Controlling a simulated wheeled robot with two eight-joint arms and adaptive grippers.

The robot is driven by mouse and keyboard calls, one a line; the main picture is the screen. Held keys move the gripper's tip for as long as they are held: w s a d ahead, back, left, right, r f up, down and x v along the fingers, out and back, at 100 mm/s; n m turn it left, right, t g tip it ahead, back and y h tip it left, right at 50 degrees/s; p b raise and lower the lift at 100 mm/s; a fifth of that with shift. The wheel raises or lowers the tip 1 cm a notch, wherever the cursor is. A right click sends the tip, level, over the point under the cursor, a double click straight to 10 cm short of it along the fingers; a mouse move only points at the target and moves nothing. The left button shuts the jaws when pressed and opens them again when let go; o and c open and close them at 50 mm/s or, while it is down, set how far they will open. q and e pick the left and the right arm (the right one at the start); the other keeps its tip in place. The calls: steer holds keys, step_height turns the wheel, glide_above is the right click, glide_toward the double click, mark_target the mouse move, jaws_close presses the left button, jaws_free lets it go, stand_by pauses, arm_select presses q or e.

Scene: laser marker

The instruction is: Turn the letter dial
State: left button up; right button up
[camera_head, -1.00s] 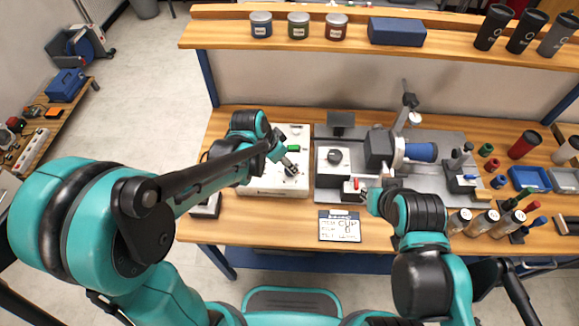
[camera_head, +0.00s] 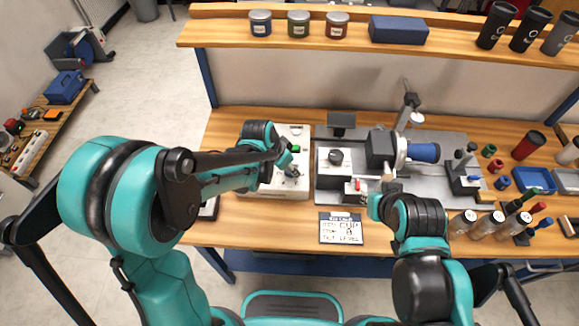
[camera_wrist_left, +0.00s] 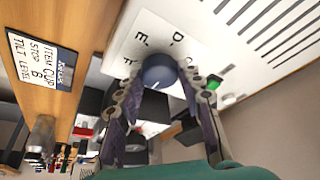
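The letter dial (camera_wrist_left: 158,72) is a round dark blue-grey knob with a pale pointer mark, set in a white panel with letters around it; D, E and F are readable. My left gripper (camera_wrist_left: 160,66) has one finger on each side of the dial, with the tips close against its edges. In the head view, my left gripper (camera_head: 289,167) is over the white box (camera_head: 272,188) and hides much of the dial. My right gripper (camera_head: 385,190) is at the front of the grey machine; its fingers are too small to read.
The grey machine (camera_head: 455,185) with a chuck and blue cylinder stands right of the white box. A card (camera_head: 341,228) lies at the table's front, reading item cup, stop B, tilt level. A green button (camera_wrist_left: 214,82) is beside the dial. Bottles (camera_head: 487,222) stand at right.

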arm_select(q)
steer(key=shift+n, duration=0.3)
steer(key=n+y, duration=0.1)
steer(key=n, duration=0.1)
steer(key=n+t, duration=0.1)
steer(key=n, duration=0.1)
steer(key=shift+s+d+n+y+b, duration=0.1)
steer(key=shift+d+n+y+b, duration=0.1)
steer(key=shift+n+y+b, duration=0.15)
steer(key=n+y, duration=0.1)
steer(key=n, duration=0.2)
steer(key=n+y, duration=0.1)
steer(key=n, duration=0.2)
steer(key=shift+d+y, duration=0.1)
steer(key=shift+y, duration=0.15)
steer(key=shift+n, duration=0.35)
steer(key=o, duration=1.2)
steer(key=shift+c, duration=0.2)
steer(key=shift+r, duration=0.15)
